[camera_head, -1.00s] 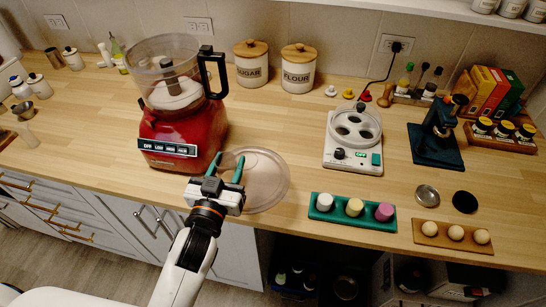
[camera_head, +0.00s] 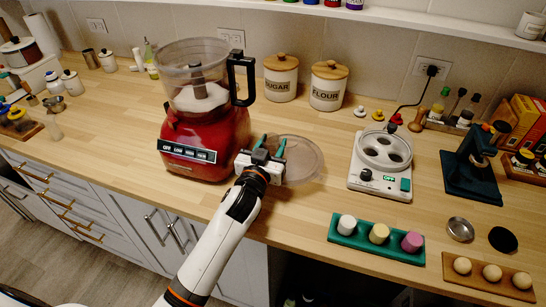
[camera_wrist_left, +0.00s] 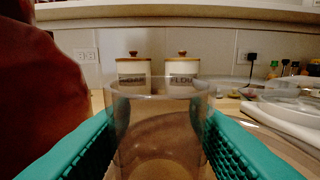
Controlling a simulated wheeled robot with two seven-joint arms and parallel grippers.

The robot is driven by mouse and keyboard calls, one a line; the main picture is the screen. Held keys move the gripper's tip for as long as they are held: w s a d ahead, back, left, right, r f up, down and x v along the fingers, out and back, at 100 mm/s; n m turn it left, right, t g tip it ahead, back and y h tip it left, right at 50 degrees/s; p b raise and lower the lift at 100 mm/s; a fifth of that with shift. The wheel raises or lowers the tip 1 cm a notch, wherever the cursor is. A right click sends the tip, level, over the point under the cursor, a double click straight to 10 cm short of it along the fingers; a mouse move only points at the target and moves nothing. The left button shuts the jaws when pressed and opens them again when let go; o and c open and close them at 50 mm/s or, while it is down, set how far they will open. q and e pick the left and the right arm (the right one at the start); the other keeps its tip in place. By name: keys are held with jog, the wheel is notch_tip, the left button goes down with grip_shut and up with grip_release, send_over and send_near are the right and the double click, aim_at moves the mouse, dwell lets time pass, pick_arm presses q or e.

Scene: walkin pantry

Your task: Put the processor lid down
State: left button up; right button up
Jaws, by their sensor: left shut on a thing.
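The clear processor lid (camera_head: 304,160) is a see-through disc just right of the red food processor (camera_head: 205,140). My left gripper (camera_head: 269,146) is shut on it at the lid's left part. In the left wrist view, a clear upright tube of the lid (camera_wrist_left: 160,130) stands between my two green fingers (camera_wrist_left: 160,140). The lid looks roughly level, low over the wooden counter (camera_head: 310,200); I cannot tell whether it touches. The processor's clear bowl is open on top, with its black handle on the right. My right gripper is not in view.
Sugar (camera_head: 281,78) and flour (camera_head: 328,86) canisters stand behind the lid. A white egg cooker (camera_head: 381,165) is to the right. Bare counter lies in front of the lid.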

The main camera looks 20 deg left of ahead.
pick_arm(q)
jog(key=shift+f, duration=1.8)
jog(key=o, duration=1.1)
jog(key=shift+f, duration=0.1)
jog(key=s+b, duration=0.1)
jog(key=s, duration=1)
jog(key=shift+a+b, duration=0.2)
jog(key=shift+b, duration=0.15)
jog(key=shift+s, duration=0.55)
